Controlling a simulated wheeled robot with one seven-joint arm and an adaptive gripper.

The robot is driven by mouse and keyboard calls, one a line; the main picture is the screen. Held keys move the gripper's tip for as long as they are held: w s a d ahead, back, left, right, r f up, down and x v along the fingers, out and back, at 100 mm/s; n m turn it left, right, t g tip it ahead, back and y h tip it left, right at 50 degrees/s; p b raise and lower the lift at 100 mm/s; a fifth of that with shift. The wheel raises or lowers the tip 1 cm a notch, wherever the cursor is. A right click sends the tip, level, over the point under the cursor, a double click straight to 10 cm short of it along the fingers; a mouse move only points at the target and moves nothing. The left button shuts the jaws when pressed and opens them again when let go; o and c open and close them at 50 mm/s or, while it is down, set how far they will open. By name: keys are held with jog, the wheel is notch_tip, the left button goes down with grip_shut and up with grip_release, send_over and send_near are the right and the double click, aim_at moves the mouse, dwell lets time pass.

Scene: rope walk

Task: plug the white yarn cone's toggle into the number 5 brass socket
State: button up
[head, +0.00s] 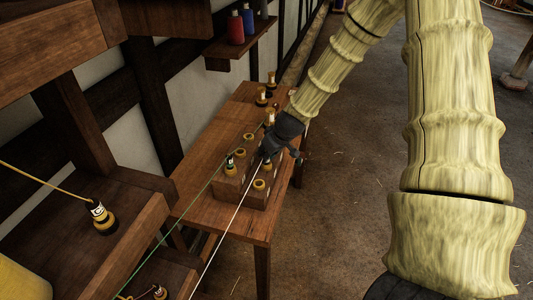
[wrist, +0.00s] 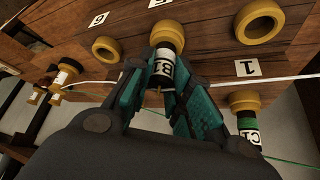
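My gripper (wrist: 166,62) is closed around a dark toggle with a white label (wrist: 163,68), whose mark I cannot read surely. The toggle's far end meets a brass socket (wrist: 166,32); how deep it sits is hidden. The number plate (wrist: 158,3) above this socket is cut off at the frame's top edge. A white yarn (wrist: 285,79) crosses behind the fingers. In the head view my gripper (head: 270,150) is over the wooden socket block (head: 228,188), and the white yarn (head: 225,226) runs from it to the lower left.
A toggle with green yarn (wrist: 248,122) is in the socket near plate 1 (wrist: 245,68). Empty sockets (wrist: 106,50) and (wrist: 260,20) flank mine. The green yarn (head: 190,200) stretches beside the white. A toggle with yellow yarn (head: 100,215) stands on a shelf at left.

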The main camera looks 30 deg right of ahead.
jog(key=shift+o, duration=0.7)
jog(key=shift+r, duration=0.15)
jog(key=shift+s+r+p, duration=0.25)
jog(key=shift+r+p, duration=0.25)
jog(key=shift+p, duration=0.05)
jog(key=p+v, duration=0.6)
jog(key=v, duration=0.3)
jog(key=shift+s+r, duration=0.25)
jog(key=shift+d, duration=0.1)
